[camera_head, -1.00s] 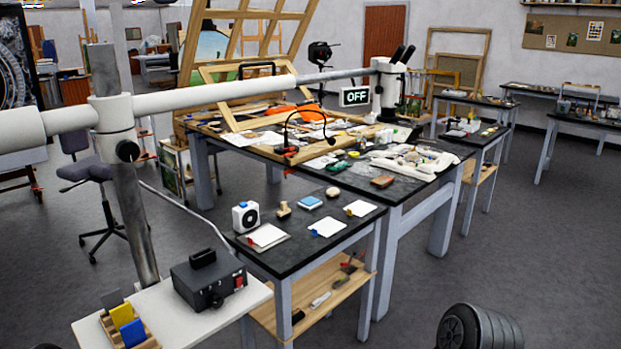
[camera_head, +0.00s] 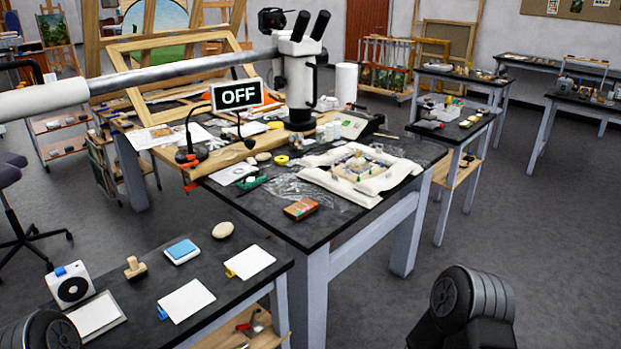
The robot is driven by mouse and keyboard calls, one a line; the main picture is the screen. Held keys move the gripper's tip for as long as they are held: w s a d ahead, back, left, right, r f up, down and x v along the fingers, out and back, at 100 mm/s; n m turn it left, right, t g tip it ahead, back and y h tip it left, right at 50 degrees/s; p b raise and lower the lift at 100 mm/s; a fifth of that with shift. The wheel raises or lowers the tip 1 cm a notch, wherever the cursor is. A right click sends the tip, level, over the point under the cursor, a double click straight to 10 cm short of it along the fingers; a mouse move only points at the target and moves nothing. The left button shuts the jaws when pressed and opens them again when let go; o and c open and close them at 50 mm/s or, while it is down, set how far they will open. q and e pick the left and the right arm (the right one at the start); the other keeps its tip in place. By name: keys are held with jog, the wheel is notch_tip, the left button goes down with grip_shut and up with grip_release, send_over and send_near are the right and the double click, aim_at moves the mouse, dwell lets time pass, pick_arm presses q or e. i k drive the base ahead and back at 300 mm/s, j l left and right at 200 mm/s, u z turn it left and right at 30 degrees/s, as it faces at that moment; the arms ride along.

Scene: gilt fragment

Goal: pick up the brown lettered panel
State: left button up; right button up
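A small brown-orange panel or block (camera_head: 300,208) lies flat near the front edge of the dark-topped middle table (camera_head: 330,225). Its top has a greenish patch; any lettering is too small to make out. It stands apart from the white padded cushion (camera_head: 350,197) to its right. Dark rounded parts of my arms show at the bottom left and bottom right, but neither gripper is in view. Nothing of mine touches the panel.
A lower side table (camera_head: 150,262) with white cards, a blue pad, a stamp and a white device stands front left. A microscope (camera_head: 298,80) on a long boom overhangs the middle table, with an OFF sign (camera_head: 237,95). Open floor (camera_head: 375,310) lies front right.

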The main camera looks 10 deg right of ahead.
aim_at(297, 211)
jog(key=i+l, duration=0.2)
jog(key=l, duration=0.2)
jog(key=i+l, duration=0.25)
jog(key=l, duration=0.15)
jog(key=i+l, duration=0.2)
jog(key=l, duration=0.15)
jog(key=i+l, duration=0.2)
jog(key=l, duration=0.2)
jog(key=i+l, duration=0.25)
jog(key=l, duration=0.15)
jog(key=i+l, duration=0.2)
jog(key=l, duration=0.2)
